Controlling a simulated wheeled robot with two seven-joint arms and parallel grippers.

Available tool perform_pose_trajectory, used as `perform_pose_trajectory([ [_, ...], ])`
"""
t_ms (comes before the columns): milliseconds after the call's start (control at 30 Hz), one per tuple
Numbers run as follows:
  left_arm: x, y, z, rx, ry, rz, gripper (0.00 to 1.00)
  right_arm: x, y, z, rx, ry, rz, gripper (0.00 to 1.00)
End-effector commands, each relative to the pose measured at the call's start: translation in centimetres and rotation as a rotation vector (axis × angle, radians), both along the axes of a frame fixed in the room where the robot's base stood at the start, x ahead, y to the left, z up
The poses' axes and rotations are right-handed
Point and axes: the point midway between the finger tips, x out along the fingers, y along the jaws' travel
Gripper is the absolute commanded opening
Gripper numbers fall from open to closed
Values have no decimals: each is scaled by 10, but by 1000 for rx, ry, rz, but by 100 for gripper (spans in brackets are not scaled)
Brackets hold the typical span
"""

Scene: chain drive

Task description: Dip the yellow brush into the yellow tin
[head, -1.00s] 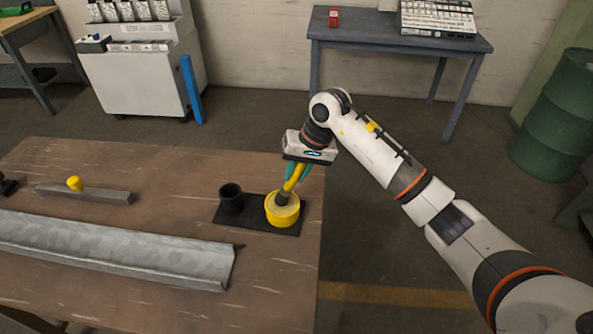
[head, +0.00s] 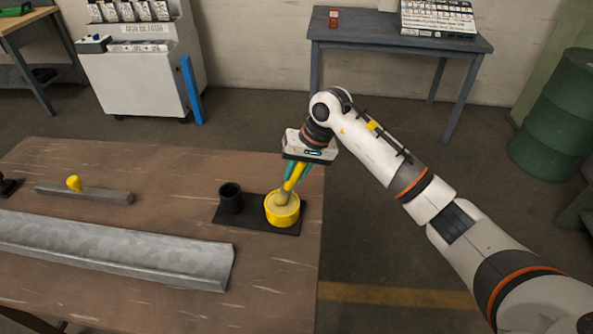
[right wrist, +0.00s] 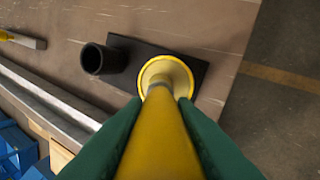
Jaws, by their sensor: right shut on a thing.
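The yellow tin (head: 282,212) stands on a black tray (head: 257,224) at the table's right end. It holds a pale yellow content. My right gripper (head: 297,172) is shut on the yellow brush (head: 291,186) above the tin. The brush tilts slightly, and its lower end is at the tin's opening, seemingly inside it. My left gripper is not in view.
A black cup (head: 231,199) stands on the tray left of the tin. A long metal channel (head: 120,248) and a grey bar with a yellow knob (head: 75,184) lie to the left. Bare wood lies between the bar and the tray.

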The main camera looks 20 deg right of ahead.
Motion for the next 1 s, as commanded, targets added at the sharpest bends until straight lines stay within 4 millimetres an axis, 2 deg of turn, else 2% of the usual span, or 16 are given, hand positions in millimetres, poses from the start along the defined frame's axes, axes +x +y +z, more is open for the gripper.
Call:
perform_pose_trajectory([
  [1000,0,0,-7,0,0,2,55,-1,-1,-4,-4,7,1,1],
])
